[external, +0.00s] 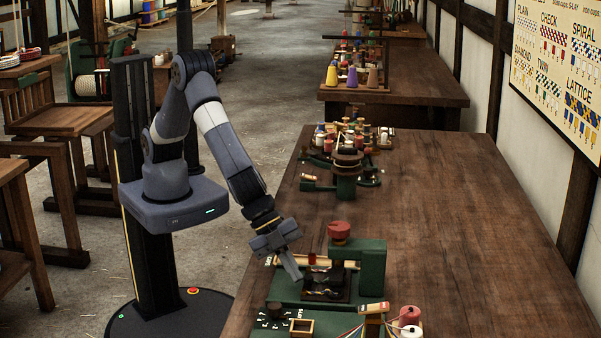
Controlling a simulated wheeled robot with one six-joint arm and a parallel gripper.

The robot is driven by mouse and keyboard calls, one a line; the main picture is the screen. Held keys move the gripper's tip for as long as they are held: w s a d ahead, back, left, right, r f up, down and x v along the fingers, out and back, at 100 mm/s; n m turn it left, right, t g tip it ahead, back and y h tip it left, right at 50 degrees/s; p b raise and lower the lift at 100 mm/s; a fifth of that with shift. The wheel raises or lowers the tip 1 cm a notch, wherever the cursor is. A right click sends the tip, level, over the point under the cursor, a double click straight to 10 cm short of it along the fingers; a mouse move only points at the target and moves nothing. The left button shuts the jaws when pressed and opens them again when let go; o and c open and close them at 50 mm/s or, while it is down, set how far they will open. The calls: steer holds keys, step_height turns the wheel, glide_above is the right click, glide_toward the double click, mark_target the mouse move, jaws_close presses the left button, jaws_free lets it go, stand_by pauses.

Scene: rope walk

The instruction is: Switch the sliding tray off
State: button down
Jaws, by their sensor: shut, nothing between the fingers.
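A green machine (372,268) with a red knob (339,231) on top stands on the workbench. A dark tray-like piece (327,294) sits under its arm on a green base (287,292); I take it to be the sliding tray. A pale wooden bar with a small red cylinder (311,258) lies behind it. My gripper (296,276) points down at the left side of the machine, close to the tray's left edge. Its fingers are together and hold nothing. I cannot tell whether the fingertips touch anything. No switch position can be made out.
Behind is another green device (346,173) with spools. The workbench's (463,235) right side is clear.

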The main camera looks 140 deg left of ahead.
steer(key=d+b, duration=0.1)
steer(key=s+d+b, duration=0.2)
steer(key=b, duration=0.1)
steer(key=shift+s+d+f, duration=0.15)
steer(key=shift+d+f, duration=0.05)
steer(key=shift+f, duration=0.05)
steer(key=v, duration=1)
steer(key=shift+a+r, duration=0.15)
steer(key=shift+r, duration=0.2)
steer(key=p+x, duration=0.1)
steer(key=x, duration=0.7)
steer(key=shift+f, duration=0.25)
steer(key=shift+w+a+f+p, duration=0.25)
steer(key=shift+w+a+p, duration=0.2)
steer(key=shift+w, duration=0.1)
steer(key=shift+w+a+f+p, duration=0.3)
steer(key=shift+w+p, duration=0.1)
steer(key=shift+w, duration=0.15)
steer(key=shift+w+a+f+p, duration=0.1)
steer(key=shift+w+a+p, duration=0.3)
steer(key=shift+a+p, duration=0.15)
stand_by(1.1)
